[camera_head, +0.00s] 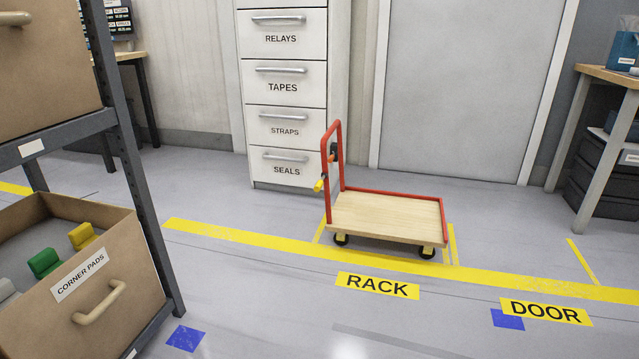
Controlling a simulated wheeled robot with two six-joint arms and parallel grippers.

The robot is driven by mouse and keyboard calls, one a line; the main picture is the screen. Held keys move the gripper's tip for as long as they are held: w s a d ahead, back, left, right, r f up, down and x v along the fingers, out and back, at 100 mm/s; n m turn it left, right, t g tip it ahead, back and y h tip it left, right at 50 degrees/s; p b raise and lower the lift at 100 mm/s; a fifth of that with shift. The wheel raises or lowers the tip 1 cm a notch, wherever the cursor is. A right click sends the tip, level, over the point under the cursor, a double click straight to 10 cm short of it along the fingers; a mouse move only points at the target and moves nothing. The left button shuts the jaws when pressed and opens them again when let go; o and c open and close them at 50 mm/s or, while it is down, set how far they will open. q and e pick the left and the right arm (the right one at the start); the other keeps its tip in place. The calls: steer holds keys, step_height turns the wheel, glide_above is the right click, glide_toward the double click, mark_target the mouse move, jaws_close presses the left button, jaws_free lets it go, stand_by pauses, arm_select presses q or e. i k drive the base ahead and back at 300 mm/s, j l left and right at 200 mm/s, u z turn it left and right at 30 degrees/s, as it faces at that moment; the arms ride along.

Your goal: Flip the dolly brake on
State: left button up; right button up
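The dolly (385,217) stands on the floor in the middle of the head view. It has a wooden deck, a red rim and a red upright handle frame (339,140) at its left end. A small lever with a yellow grip (319,185) sticks out low on the handle's left side, and a dark part (334,152) sits between the handle posts. I cannot tell which of these is the brake or how it is set. Neither of my grippers is in view.
A shelf rack with a corner pads bin (110,300) stands at the near left. A drawer cabinet (284,90) and a grey door (470,90) are behind the dolly. A workbench (610,76) stands at the right. The floor before the dolly is clear, with yellow tape (250,238).

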mark_target(320, 182)
steer(key=i+l+z, duration=0.1)
steer(key=i+l, duration=0.2)
steer(key=i, duration=0.2)
steer(key=i+l+z, duration=0.1)
steer(key=i+l, duration=0.15)
steer(key=i, duration=0.25)
steer(key=i+l, duration=0.2)
steer(key=i, duration=0.35)
steer(key=i+l+z, duration=0.15)
steer(key=i, duration=0.35)
steer(key=l, duration=0.1)
